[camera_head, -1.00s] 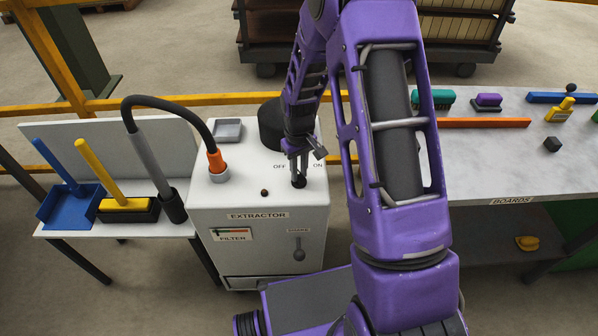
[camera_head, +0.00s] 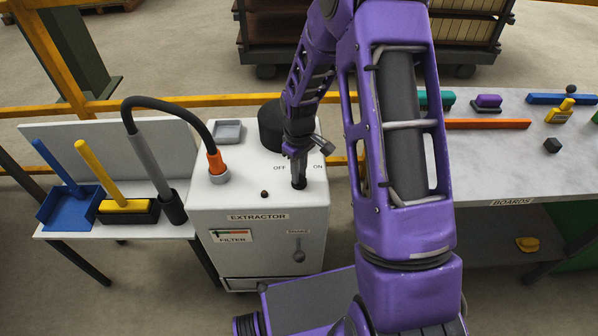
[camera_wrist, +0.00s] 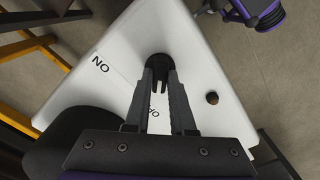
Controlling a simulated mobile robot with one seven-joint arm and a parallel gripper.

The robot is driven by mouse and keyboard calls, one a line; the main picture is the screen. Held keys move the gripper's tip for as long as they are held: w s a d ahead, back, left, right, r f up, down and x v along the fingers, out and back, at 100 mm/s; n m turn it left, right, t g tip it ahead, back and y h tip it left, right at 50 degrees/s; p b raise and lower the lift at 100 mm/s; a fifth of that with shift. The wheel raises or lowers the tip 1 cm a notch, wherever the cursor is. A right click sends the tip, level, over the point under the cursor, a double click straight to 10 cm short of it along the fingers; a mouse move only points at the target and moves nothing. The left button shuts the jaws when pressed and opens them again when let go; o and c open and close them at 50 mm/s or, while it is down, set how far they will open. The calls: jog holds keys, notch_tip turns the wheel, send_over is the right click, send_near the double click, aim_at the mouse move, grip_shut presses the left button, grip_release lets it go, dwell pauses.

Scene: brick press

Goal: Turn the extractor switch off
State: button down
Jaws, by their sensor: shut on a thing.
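The extractor (camera_head: 309,222) is a white cabinet with a label on its front. Its top carries the printed words OFF and ON. The black switch (camera_head: 299,184) stands on the top below these words; in the wrist view it is a dark round shape (camera_wrist: 159,61) at the fingertips. My gripper (camera_head: 299,176) points down onto it, and in the wrist view its fingers (camera_wrist: 158,78) are shut on the switch. The fingers hide part of the switch and part of the OFF print, so its exact setting is hard to tell.
A small dark button (camera_head: 264,194) sits left of the switch. A hose with an orange collar (camera_head: 215,161) and a grey tray (camera_head: 228,131) are also on the top. A side table with brushes stands left, a boards table (camera_head: 480,180) right.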

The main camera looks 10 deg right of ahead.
jog(key=c, duration=0.8)
grip_release()
jog(key=shift+o, duration=0.2)
jog(key=shift+r, duration=0.1)
notch_tip(320, 180, up, 17)
jog(key=p, duration=0.2)
jog(key=shift+r, duration=0.15)
